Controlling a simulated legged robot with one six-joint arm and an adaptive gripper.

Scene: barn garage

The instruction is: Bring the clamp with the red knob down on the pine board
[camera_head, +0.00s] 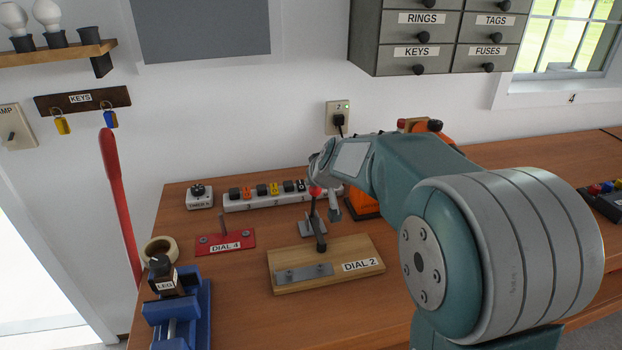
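The pine board (345,250) lies on the workbench with a "DIAL 2" label and a flat grey metal plate on it. A clamp (318,228) stands at the board's back edge. Its dark handle rises upward, ending in the red knob (316,190). A black-tipped part of the clamp shows over the board; I cannot tell whether it touches. My gripper (326,197) is at the red knob, reaching in from the right. A grey finger shows just right of the knob. My wrist hides part of the gripper, so its opening and any contact are unclear.
A red "DIAL 4" plate (225,243) and blue vise (184,312) lie left. A power strip (265,196) and orange object (361,204) are behind. Drawers (421,35) hang above. The bench (245,290) is bare just left of the board.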

